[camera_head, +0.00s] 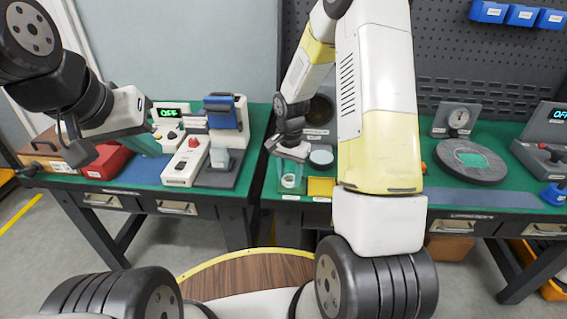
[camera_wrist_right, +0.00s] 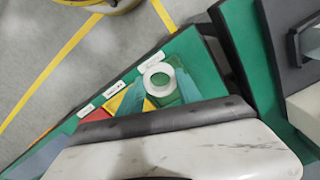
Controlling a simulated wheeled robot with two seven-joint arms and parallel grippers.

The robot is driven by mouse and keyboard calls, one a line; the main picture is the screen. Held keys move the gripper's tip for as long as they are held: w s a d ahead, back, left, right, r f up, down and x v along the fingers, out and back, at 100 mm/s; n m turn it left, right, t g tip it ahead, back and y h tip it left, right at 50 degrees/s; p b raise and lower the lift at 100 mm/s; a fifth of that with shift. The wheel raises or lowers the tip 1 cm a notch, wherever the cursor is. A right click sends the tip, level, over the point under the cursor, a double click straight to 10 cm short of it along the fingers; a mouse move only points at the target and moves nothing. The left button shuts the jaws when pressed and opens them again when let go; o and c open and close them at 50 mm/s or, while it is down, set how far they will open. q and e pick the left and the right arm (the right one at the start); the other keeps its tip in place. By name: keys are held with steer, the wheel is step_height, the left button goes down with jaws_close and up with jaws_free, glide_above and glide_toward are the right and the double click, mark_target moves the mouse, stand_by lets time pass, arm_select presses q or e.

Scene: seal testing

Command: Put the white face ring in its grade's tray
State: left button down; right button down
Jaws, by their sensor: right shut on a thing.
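The white face ring (camera_head: 290,181) is a small pale ring near the front edge of the right bench. My right gripper (camera_head: 289,172) points down and is shut on it. In the right wrist view the ring (camera_wrist_right: 148,70) sits between the teal fingertips (camera_wrist_right: 160,82), over a green area. I cannot tell whether it touches the surface below. Beside it are a yellow tray (camera_head: 320,188), also in the right wrist view (camera_wrist_right: 113,103), and a red tray (camera_wrist_right: 96,114). My left gripper (camera_head: 147,145) hangs over the left bench; its jaw opening is unclear.
White labels (camera_wrist_right: 114,89) line the bench's front edge. A dark round fixture (camera_head: 470,161) and a dial gauge (camera_head: 457,119) stand to the right. A blue-topped device (camera_head: 222,110) and a white box with a red button (camera_head: 186,163) stand on the left bench.

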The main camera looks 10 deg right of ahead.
mark_target(292, 177)
steer(key=w, duration=0.1)
steer(key=w+d, duration=0.1)
steer(key=w, duration=0.1)
steer(key=shift+w+d+f, duration=0.1)
steer(key=shift+d+f, duration=0.05)
steer(key=shift+d, duration=0.15)
steer(key=shift+f, duration=1.75)
steer(key=shift+f, duration=0.1)
steer(key=c, duration=1.1)
jaws_free()
